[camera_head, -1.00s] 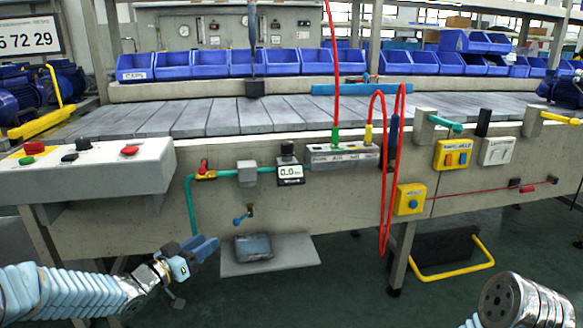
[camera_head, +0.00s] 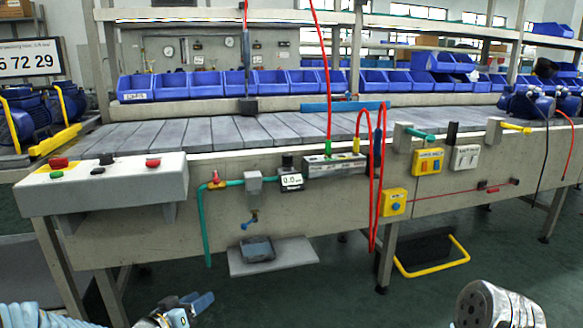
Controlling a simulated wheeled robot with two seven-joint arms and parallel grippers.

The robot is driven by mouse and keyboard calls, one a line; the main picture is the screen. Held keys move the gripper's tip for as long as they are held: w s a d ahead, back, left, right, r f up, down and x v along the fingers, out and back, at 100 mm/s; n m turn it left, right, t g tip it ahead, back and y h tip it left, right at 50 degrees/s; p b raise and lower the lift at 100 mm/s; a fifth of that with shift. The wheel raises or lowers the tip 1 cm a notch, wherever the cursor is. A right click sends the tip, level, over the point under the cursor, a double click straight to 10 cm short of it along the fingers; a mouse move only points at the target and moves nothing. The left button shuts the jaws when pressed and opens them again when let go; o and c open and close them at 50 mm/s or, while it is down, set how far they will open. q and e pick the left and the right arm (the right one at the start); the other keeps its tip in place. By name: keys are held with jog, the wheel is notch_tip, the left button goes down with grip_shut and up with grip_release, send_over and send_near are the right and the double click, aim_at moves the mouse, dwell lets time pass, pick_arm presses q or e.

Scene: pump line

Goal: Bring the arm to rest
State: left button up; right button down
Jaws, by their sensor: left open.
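My left gripper (camera_head: 190,305) shows at the bottom left of the head view, in front of the pump line bench (camera_head: 150,240). It is open, with nothing seen between its blue fingers, and it is apart from the bench. My left arm (camera_head: 40,316) comes in from the bottom left corner, mostly cut off by the frame. A grey metal link of my right arm (camera_head: 497,306) shows at the bottom right; the right gripper is out of the picture.
A control box (camera_head: 105,185) with buttons juts out at the left. A small shelf (camera_head: 290,255) sticks out low, holding a dark block (camera_head: 256,249). Red hoses (camera_head: 373,215) hang down the bench front. A yellow-framed pedal (camera_head: 432,256) stands on the green floor. Floor between my arms is clear.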

pick_arm(q)
jog(key=s+d+f+n+g+y+p, duration=0.2)
jog(key=s+d+f+g+p, duration=0.45)
jog(key=s+f, duration=0.7)
jog(key=s+d+f+g, duration=0.2)
jog(key=s+f+g, duration=0.1)
jog(key=s, duration=0.4)
jog(key=s+d+f+g+y, duration=0.1)
jog(key=s+d+f+g, duration=0.2)
jog(key=s, duration=0.5)
jog(key=shift+d+f+n, duration=0.3)
jog(key=shift+d+f, duration=0.05)
jog(key=shift+f, duration=0.15)
pick_arm(e)
notch_tip(320, 180, up, 7)
jog(key=shift+s+a, duration=0.15)
jog(key=shift+a, duration=0.15)
pick_arm(q)
jog(key=shift+g, duration=0.25)
pick_arm(e)
jog(key=c, duration=1.8)
grip_release()
jog(key=shift+r, duration=0.1)
jog(key=shift+c, duration=0.2)
